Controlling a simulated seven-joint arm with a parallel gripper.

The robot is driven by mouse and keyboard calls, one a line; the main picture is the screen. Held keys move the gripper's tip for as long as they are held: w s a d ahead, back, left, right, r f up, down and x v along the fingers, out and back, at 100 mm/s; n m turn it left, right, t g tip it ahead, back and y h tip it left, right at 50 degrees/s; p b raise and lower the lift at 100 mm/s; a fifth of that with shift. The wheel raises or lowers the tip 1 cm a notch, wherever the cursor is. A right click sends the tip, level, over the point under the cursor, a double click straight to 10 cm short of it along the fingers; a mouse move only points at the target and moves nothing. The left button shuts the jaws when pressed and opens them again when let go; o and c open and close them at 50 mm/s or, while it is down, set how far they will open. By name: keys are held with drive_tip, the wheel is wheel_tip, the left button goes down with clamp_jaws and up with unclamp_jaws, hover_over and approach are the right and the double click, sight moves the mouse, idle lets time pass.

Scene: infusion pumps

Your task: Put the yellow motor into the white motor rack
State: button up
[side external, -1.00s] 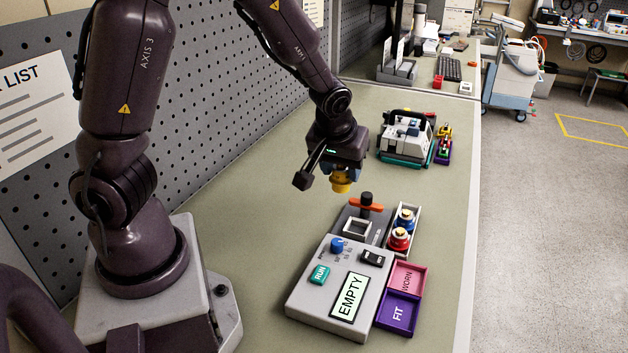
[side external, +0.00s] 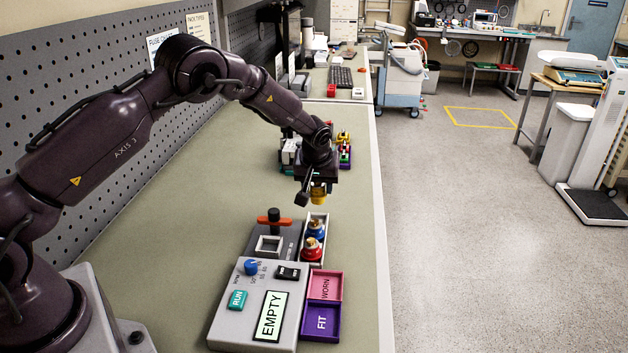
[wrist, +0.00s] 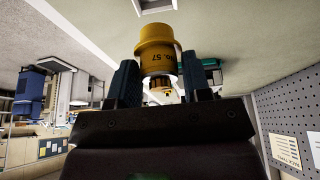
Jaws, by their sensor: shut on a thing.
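The yellow motor (side external: 318,195) hangs upright below my gripper (side external: 317,184), clear of the bench. In the wrist view the motor (wrist: 156,40) sits between the two fingers of my gripper (wrist: 158,76), which are shut on it. The white motor rack (side external: 324,219) is a narrow tray beside the grey test unit. A blue motor (side external: 315,228) and a red motor (side external: 311,249) stand in its middle and near part. My gripper is above and beyond the rack's far end. I cannot tell the exact height gap.
The grey test unit (side external: 227,318) reads EMPTY; its fixture has an orange-handled clamp (side external: 274,220) left of the rack. A pink WORN tray (side external: 325,286) and purple FIT tray (side external: 320,322) lie nearer. A pump (side external: 290,153) stands behind my gripper. Open bench lies left.

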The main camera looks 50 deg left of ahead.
sight(317, 203)
drive_tip(key=shift+f, duration=2.1)
drive_tip(key=shift+f, duration=1.05)
drive_tip(key=o, duration=0.7)
drive_tip(key=shift+r, duration=1.05)
drive_tip(key=o, duration=0.5)
drive_tip(key=shift+o, duration=0.2)
